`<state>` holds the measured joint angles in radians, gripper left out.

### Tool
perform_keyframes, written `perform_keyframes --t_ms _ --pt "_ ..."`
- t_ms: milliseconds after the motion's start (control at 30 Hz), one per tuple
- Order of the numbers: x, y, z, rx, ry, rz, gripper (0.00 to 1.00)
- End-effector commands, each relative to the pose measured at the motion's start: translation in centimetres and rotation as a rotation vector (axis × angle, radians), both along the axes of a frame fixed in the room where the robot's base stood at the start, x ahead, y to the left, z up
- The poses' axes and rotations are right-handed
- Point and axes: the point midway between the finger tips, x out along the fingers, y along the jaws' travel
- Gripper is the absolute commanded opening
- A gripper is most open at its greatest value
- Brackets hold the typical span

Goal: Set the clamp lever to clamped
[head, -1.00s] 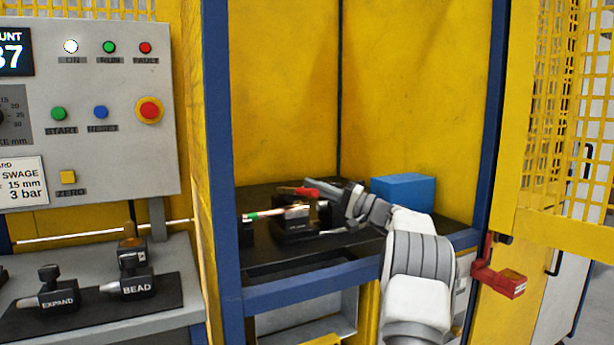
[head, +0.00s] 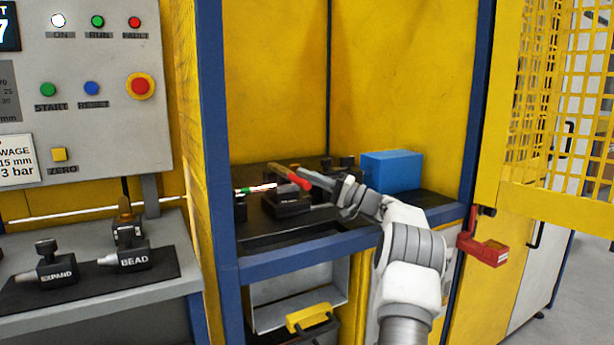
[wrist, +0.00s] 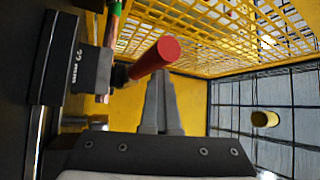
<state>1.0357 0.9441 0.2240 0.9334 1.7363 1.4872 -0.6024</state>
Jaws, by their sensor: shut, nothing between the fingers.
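The clamp lever has a red grip (head: 293,178) that points right and slightly toward me in the head view, above a dark clamp block (head: 287,207). A copper tube with a green and white part (head: 256,188) lies at the block's left. My gripper (head: 304,172) is shut and empty, its fingertips close behind the red grip. In the wrist view the round end of the red grip (wrist: 167,49) is just beyond the shut fingertips (wrist: 160,76); I cannot tell whether they touch. The clamp block (wrist: 88,70) and tube (wrist: 113,25) are at the left.
A blue box (head: 392,168) stands behind and right of my gripper on the dark bench. Blue posts (head: 213,150) and yellow walls enclose the cell. A yellow mesh door (head: 555,110) with a red latch (head: 482,250) stands open at right.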

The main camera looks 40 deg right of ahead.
Motion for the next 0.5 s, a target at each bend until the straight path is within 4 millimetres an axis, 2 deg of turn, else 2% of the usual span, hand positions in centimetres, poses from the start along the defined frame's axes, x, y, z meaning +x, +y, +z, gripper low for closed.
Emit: perform_keyframes --t_ms 33,267,367,500 --pt "-0.1 -0.1 -2.7 0.005 0.045 0.011 0.0" --pt "-0.4 -0.3 -2.7 0.005 0.044 0.009 0.0" --pt "-1.3 -0.9 -2.9 0.005 0.043 0.006 0.0" --pt "-3.8 -2.5 -3.3 0.006 0.036 0.001 0.0"
